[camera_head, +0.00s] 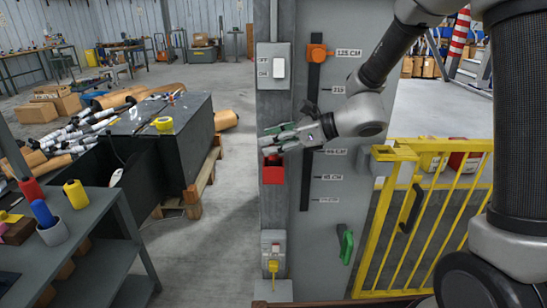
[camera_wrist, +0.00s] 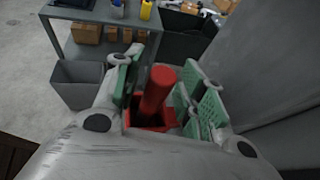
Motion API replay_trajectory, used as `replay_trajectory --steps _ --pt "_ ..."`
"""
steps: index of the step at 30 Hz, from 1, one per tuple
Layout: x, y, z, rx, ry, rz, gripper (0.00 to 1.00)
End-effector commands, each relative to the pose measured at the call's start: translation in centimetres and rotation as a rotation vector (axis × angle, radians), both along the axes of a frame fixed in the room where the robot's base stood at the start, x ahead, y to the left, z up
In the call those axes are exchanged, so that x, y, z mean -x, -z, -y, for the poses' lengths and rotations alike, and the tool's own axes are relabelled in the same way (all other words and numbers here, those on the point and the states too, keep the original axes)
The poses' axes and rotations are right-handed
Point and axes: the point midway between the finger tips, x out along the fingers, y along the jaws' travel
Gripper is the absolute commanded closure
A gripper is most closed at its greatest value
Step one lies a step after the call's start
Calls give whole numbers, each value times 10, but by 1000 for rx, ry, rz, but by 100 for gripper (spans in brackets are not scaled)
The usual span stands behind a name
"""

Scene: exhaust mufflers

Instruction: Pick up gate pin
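A red cylindrical pin, which I take for the gate pin (camera_wrist: 158,88), stands in a red open holder (camera_wrist: 165,127) in the wrist view. In the head view the holder (camera_head: 272,174) is fixed to the front of the grey post, and the pin is not clearly distinct there. My gripper (camera_head: 268,140) is just above the holder, pointing left. In the wrist view my gripper (camera_wrist: 162,88) is open, with green-padded fingers on both sides of the pin. I see gaps between pads and pin. I cannot tell how deep the pin sits between them.
The grey post and panel (camera_head: 323,230) stand close to my gripper, with an orange clamp (camera_head: 317,51) above and a green handle (camera_head: 345,244) below. A yellow gate (camera_head: 430,215) is at right. A grey bench (camera_head: 95,235) and black crate (camera_head: 170,140) are at left.

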Motion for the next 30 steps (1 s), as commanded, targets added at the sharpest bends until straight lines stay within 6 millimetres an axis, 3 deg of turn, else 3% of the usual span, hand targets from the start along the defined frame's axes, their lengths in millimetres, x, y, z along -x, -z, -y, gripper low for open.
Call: replay_trajectory --steps 1,5,6,19,30 --pt "0 0 0 0 0 0 74" --pt "0 0 0 0 0 0 98" --pt "0 0 0 0 0 0 100" --pt "4 -8 0 0 0 2 100" --pt "4 -63 0 -1 -1 7 100"
